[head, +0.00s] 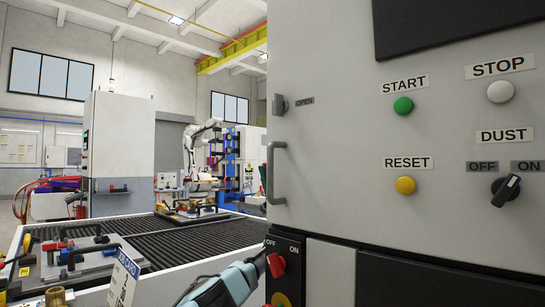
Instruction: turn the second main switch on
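Which of the controls is the second main switch I cannot tell. A light blue and grey part, seemingly my arm, rises from the bottom edge, and its dark end (260,261) reaches close to the red knob's left side. Whether it touches is unclear. The fingers cannot be made out. The red knob's setting is not clear.
The cabinet carries a black DUST switch (506,190) tilted toward ON, a green START button (403,105), a white STOP button (500,92), a yellow RESET button (405,185) and a protruding handle (274,172). A ribbed black conveyor (150,240) with fixtures lies left.

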